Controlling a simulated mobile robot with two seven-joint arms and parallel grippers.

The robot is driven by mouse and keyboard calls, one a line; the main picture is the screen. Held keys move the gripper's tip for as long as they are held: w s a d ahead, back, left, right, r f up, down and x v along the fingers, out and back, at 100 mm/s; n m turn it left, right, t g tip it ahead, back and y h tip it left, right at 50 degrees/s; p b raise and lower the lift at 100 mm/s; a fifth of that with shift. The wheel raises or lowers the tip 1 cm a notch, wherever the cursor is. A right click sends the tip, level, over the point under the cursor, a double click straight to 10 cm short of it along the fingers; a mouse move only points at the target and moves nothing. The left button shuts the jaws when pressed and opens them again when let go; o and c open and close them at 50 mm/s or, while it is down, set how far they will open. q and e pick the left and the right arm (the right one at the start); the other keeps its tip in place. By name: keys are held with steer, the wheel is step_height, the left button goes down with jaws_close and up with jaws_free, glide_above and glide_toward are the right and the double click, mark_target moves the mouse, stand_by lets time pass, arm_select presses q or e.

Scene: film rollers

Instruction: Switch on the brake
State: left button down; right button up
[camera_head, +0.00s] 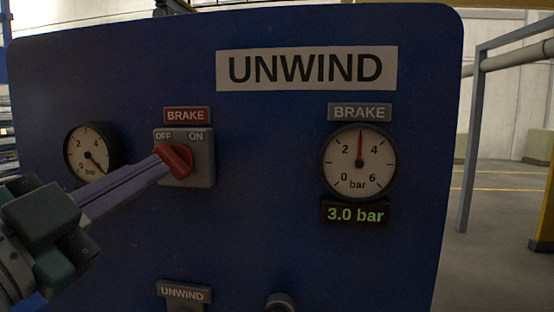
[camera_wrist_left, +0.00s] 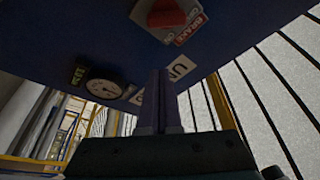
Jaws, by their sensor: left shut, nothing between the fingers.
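The brake switch is a red knob (camera_head: 178,160) on a grey plate (camera_head: 204,172) marked OFF at left and ON at right, under a red BRAKE label (camera_head: 187,115). The knob slants from upper left to lower right, its upper-left end on the OFF side. My left gripper (camera_head: 162,167) is shut and empty; its fingertips are at the knob's left side and overlap it in the head view. Whether they touch it I cannot tell. In the left wrist view the knob (camera_wrist_left: 166,13) shows at the top, above the closed fingers (camera_wrist_left: 158,85). My right gripper is out of view.
The blue panel (camera_head: 270,150) carries an UNWIND sign (camera_head: 307,69). The right BRAKE gauge (camera_head: 359,163) stands above a display (camera_head: 356,214) reading 3.0 bar. Another gauge (camera_head: 88,151) is left of the switch. An UNWIND label (camera_head: 184,294) and a round knob (camera_head: 280,301) are below.

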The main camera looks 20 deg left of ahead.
mark_target(172, 162)
arm_select(q)
steer(key=p+x, duration=0.1)
steer(key=x, duration=0.2)
steer(key=p+x, duration=0.1)
steer(key=x, duration=0.1)
steer(key=p+x, duration=0.2)
steer(key=x, duration=0.1)
steer(key=shift+w+r, duration=0.25)
steer(key=shift+r, duration=0.2)
steer(key=a+f+p, duration=0.1)
steer(key=a+f, duration=0.1)
steer(key=shift+f, duration=0.3)
steer(key=shift+s+a+f, duration=0.15)
steer(key=shift+a+f, duration=0.15)
steer(key=shift+f, duration=0.1)
